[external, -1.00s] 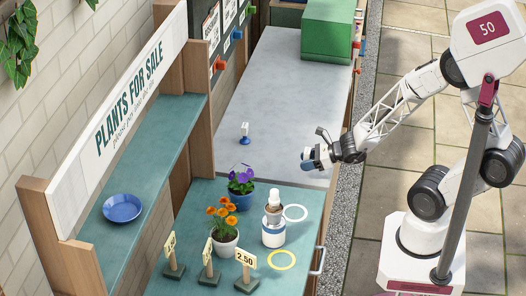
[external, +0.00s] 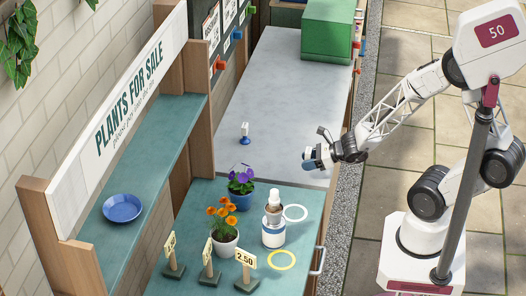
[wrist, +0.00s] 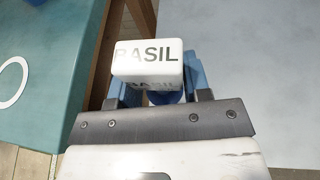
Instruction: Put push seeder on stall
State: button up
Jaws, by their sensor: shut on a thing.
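My gripper (external: 312,158) is shut on a small white block lettered BASIL (wrist: 147,60) with a blue part below it. I take this piece to be the push seeder, but I cannot be sure. In the wrist view it sits between my blue fingers, and its lower part is partly hidden. My gripper is in the air near the right edge of the grey bench, apart from the stall. The stall (external: 168,150) has a teal counter and shelf under a PLANTS FOR SALE sign.
A small white and blue piece (external: 245,132) stands on the grey bench (external: 285,95). The counter holds orange flowers (external: 223,222), purple flowers (external: 241,182), a white bottle in a blue-banded holder (external: 273,232), price signs (external: 246,265) and two rings. A blue dish (external: 122,208) is on the shelf.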

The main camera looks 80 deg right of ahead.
notch_tip(320, 180, up, 11)
jog(key=shift+r, duration=0.15)
jog(key=shift+w+a, duration=0.1)
jog(key=shift+a, duration=0.25)
jog(key=s+a+n+g+y, duration=0.25)
jog(key=a+n+y, duration=0.45)
jog(key=a, duration=1.5)
jog(key=s+a+n+g+y, duration=0.2)
jog(key=s+a+n+g, duration=0.15)
jog(key=s+a, duration=0.45)
jog(key=s+a+n+g+y, duration=0.2)
jog(key=s+a+n+g, duration=0.15)
jog(key=a, duration=0.75)
jog(key=shift+m, duration=0.3)
jog(key=shift+s+a+f, duration=0.1)
jog(key=shift+a+f, duration=0.05)
jog(key=shift+f, duration=2.5)
jog(key=shift+c, duration=0.5)
jog(key=shift+m+t, duration=0.25)
jog(key=shift+m, duration=0.15)
